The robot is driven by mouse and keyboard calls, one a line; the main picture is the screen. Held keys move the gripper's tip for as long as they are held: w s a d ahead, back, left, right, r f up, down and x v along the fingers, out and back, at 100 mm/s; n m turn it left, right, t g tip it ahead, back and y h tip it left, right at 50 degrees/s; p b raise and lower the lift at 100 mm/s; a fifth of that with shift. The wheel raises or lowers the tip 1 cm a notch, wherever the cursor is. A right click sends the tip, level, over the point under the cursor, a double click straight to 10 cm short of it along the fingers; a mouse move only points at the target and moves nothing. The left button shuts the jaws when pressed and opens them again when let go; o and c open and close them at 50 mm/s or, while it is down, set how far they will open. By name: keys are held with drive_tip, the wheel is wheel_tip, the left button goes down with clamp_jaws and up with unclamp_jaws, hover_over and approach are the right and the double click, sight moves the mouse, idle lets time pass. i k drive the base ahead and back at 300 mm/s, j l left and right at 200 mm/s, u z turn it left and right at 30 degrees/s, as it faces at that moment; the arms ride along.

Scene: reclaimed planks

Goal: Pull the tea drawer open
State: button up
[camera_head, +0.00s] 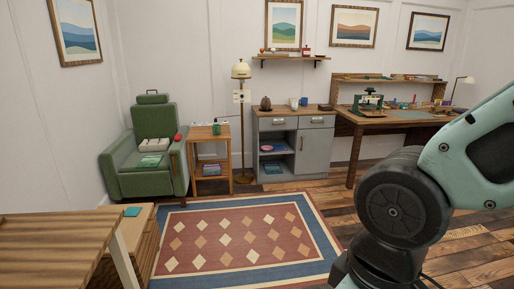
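A grey cabinet (318,155) with a wooden top stands against the back wall. Its upper left drawer (272,124) and upper right drawer (317,122) both look shut. I cannot tell which one is the tea drawer. A door with a vertical handle is below the right drawer, and open shelves with a few items are below the left one. My arm fills the right side of the view, far nearer than the cabinet. My gripper is not in view.
A patterned rug (240,238) covers the floor before the cabinet. A green armchair (128,180), a small wooden side table (209,132) and a floor lamp (241,72) stand left of it. A wooden desk (395,117) adjoins it on the right. A slatted table (50,245) is near left.

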sight(275, 119)
drive_tip(key=i, duration=3.7)
drive_tip(key=i+u, duration=0.3)
drive_tip(key=i+l+u, duration=0.25)
drive_tip(key=i, duration=0.25)
